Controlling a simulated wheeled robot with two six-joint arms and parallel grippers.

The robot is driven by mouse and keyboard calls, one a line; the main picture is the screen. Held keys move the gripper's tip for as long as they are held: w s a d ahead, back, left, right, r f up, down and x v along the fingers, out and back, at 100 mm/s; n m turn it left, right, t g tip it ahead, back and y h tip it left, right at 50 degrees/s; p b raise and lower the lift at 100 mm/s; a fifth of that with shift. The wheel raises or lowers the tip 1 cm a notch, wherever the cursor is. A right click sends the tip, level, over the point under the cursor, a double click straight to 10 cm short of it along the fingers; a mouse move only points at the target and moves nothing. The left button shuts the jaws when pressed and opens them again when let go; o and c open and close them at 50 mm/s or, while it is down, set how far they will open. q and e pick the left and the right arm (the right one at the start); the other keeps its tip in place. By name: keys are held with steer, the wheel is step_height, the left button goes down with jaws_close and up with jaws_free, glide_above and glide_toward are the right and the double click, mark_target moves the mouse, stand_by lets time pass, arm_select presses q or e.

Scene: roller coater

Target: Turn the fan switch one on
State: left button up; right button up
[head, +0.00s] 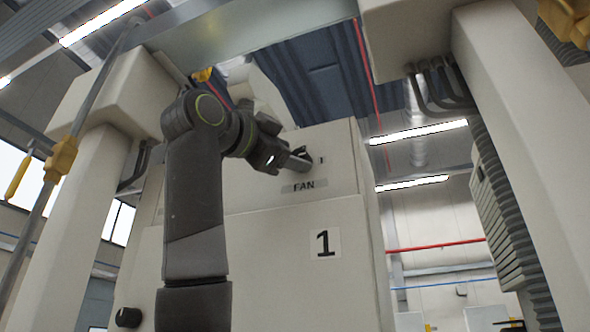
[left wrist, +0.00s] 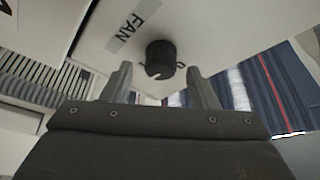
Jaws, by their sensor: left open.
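The fan switch is a dark round knob (left wrist: 160,58) on a pale cabinet face, next to a label reading FAN (head: 304,186). In the left wrist view the knob stands between and just beyond my two open fingertips (left wrist: 157,80), with a gap on each side. In the head view my left gripper (head: 300,160) reaches up to the cabinet (head: 270,235) just above the label and mostly hides the knob. The knob's exact turn position is hard to tell. My right gripper is in neither view.
A plate marked 1 (head: 325,243) is on the cabinet below the label. Another dark knob (head: 128,317) sits at the lower left. Pale columns (head: 520,130) stand at both sides, with a yellow-handled part (head: 62,158) on a bar at the left.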

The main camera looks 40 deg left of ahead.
arm_select(q)
steer(key=b+v, duration=0.5)
steer(key=v, duration=1)
steer(key=shift+s+b, duration=0.25)
steer(key=shift+b, duration=0.05)
steer(key=shift+w, duration=0.1)
